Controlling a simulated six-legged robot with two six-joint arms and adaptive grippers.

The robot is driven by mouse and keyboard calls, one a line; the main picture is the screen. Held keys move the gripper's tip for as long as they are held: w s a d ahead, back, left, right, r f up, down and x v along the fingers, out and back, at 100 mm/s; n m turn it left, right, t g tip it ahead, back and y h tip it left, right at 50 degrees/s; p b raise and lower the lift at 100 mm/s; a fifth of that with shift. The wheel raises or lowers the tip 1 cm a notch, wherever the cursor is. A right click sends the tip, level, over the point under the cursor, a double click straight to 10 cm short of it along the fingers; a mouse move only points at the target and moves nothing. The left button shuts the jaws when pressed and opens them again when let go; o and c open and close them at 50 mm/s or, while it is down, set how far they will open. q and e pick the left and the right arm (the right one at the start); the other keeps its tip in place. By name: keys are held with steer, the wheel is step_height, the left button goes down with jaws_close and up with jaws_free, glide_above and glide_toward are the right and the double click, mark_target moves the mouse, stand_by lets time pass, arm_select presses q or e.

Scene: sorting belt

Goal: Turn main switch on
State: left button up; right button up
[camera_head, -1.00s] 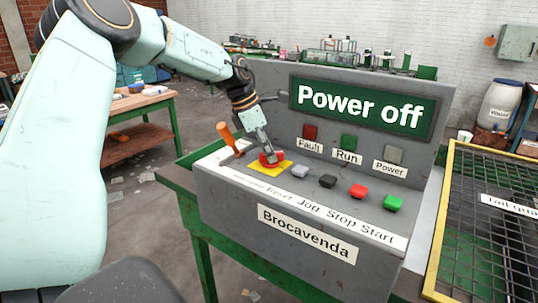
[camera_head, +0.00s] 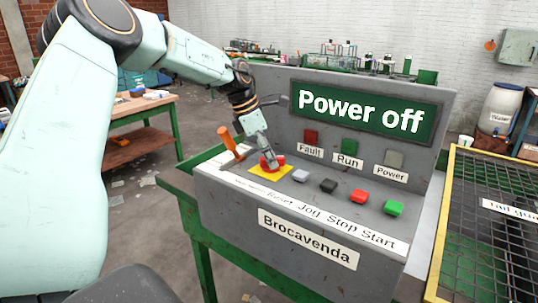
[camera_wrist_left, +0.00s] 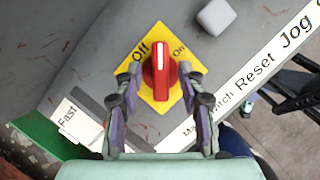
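The main switch is a red rotary knob (camera_wrist_left: 159,77) on a yellow diamond plate (camera_wrist_left: 149,46) marked Off and On. In the left wrist view the knob's white line points up, between the Off and On words. My left gripper (camera_wrist_left: 160,84) has its fingers apart on either side of the knob; I cannot tell whether they touch it. In the head view the left gripper (camera_head: 270,158) is over the red knob (camera_head: 264,165) and partly hides it. The display (camera_head: 361,110) reads "Power off". My right gripper is not in view.
An orange-handled lever (camera_head: 227,137) stands left of the knob. The grey Reset (camera_head: 301,175), black Jog (camera_head: 328,185), red Stop (camera_head: 359,196) and green Start (camera_head: 393,208) buttons line up to its right. A yellow-framed mesh guard (camera_head: 445,215) stands right of the console.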

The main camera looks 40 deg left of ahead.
arm_select(q)
steer(key=v, duration=1.2)
steer(key=shift+s, duration=0.1)
